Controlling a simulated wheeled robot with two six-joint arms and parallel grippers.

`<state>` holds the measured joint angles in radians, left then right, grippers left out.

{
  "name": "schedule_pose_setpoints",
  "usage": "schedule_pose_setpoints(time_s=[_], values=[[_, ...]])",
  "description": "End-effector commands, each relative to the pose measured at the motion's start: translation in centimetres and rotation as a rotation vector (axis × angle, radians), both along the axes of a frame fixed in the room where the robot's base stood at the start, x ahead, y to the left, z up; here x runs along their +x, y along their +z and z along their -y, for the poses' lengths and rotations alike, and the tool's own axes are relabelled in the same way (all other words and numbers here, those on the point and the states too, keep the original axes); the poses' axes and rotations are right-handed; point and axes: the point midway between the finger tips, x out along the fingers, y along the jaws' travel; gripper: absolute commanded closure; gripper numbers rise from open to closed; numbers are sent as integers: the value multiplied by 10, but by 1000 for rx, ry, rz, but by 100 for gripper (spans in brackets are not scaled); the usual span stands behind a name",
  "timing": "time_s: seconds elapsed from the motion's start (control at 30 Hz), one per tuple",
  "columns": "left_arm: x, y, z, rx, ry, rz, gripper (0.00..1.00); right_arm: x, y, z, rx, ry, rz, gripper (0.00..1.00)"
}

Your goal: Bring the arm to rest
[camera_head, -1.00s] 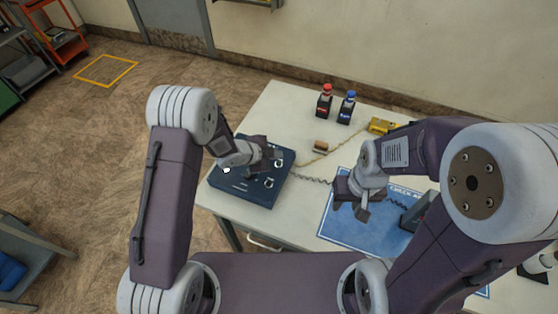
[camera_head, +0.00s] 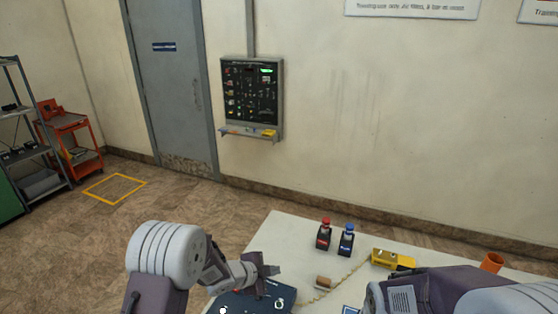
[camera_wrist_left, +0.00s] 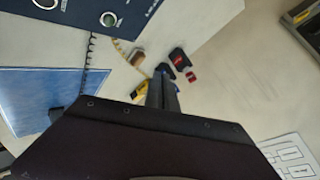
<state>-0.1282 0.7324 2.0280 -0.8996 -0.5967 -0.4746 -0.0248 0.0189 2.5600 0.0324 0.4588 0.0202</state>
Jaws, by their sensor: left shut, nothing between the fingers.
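My left gripper (camera_head: 272,271) is above the far edge of the dark blue trainer box (camera_head: 243,302) in the head view. Its closed fingers (camera_wrist_left: 163,90) point out over the table in the left wrist view, with nothing between them. The box shows at the top left of the wrist view (camera_wrist_left: 70,20), apart from the fingers. My right arm enters at the lower right of the head view; its gripper is out of frame.
A wall panel (camera_head: 252,95) hangs behind. Open floor lies left.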

Motion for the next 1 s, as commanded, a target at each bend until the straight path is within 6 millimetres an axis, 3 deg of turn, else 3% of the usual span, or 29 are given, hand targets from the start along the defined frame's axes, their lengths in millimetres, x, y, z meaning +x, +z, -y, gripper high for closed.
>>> schedule_pose_setpoints(time_s=[0.03,0.1,0.13,0.17,0.23,0.33,0.4,0.5,0.6,0.7,1.0], values=[[9,37,-11,-14,43,55,100,0,0,0,0,0,0,64],[9,78,-43,-19,190,72,100,0,0,0,0,0,0,64],[5,90,-61,-23,277,53,100,0,0,0,0,0,0,64],[-4,98,-80,-31,377,19,100,0,0,0,0,0,0,64],[-42,103,-126,-66,652,-115,100,0,0,0,0,0,0,64],[-116,82,-162,-132,995,-371,100,0,0,0,0,0,0,64],[-163,64,-168,-159,1169,-546,100,0,0,0,0,0,0,64],[-214,43,-165,-163,1335,-747,100,0,0,0,0,0,0,64],[-243,35,-160,-161,1440,-871,100,0,0,0,0,0,0,64],[-252,35,-160,-159,1485,-911,100,0,0,0,0,0,0,64],[-251,35,-160,-160,1483,-906,100,0,0,0,0,0,0,64]])
